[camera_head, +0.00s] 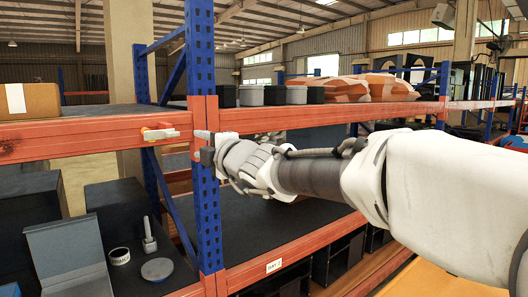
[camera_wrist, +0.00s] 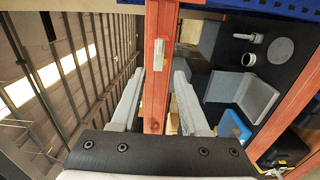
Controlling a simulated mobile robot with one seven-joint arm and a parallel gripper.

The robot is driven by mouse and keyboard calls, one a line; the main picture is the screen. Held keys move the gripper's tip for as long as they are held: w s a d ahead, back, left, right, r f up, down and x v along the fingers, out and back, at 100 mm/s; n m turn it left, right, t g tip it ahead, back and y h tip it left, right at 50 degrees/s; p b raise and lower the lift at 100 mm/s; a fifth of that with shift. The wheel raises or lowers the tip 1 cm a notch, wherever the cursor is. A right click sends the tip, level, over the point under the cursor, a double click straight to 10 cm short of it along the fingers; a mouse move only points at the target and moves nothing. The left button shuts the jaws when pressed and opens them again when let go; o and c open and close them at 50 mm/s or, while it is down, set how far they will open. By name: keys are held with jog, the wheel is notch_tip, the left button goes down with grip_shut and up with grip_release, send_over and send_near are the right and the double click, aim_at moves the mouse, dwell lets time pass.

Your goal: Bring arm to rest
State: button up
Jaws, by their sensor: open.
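My arm (camera_head: 315,175) reaches in from the right, and my gripper (camera_head: 204,145) is near the blue upright at the orange upper beam. In the wrist view my gripper (camera_wrist: 159,78) is open, its two pale fingers well apart. Nothing shows held between them; the orange beam (camera_wrist: 155,112) runs through the view between the fingers, and I cannot tell whether they touch it. A small grey fitting with a red part (camera_head: 160,133) is on the beam, left of my gripper; it also shows in the wrist view as a pale block (camera_wrist: 158,56), beyond the fingertips.
The blue upright (camera_head: 209,220) stands by my gripper. The lower left shelf holds an open grey box (camera_head: 70,258), a white ring (camera_head: 119,256) and a grey disc (camera_head: 157,269). A cardboard box (camera_head: 28,100) sits on the upper left shelf. The lower middle shelf (camera_head: 265,235) has bare room.

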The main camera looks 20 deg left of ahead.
jog(key=s+d+f+m+g+h+b, duration=0.1)
jog(key=s+d+f+m+h, duration=0.3)
jog(key=s+d+f+m, duration=0.4)
jog(key=s+d+f+m+g+h+b, duration=0.2)
jog(key=s+d+f+m+h, duration=0.3)
jog(key=d, duration=1.5)
jog(key=s+d+f+m+g+h+b, duration=0.2)
jog(key=s+d+f+m+h, duration=0.3)
jog(key=s+d+f+m, duration=0.7)
jog(key=d+f+m+b, duration=0.1)
jog(key=d+f+m, duration=0.2)
jog(key=f, duration=0.2)
jog(key=shift+f, duration=0.2)
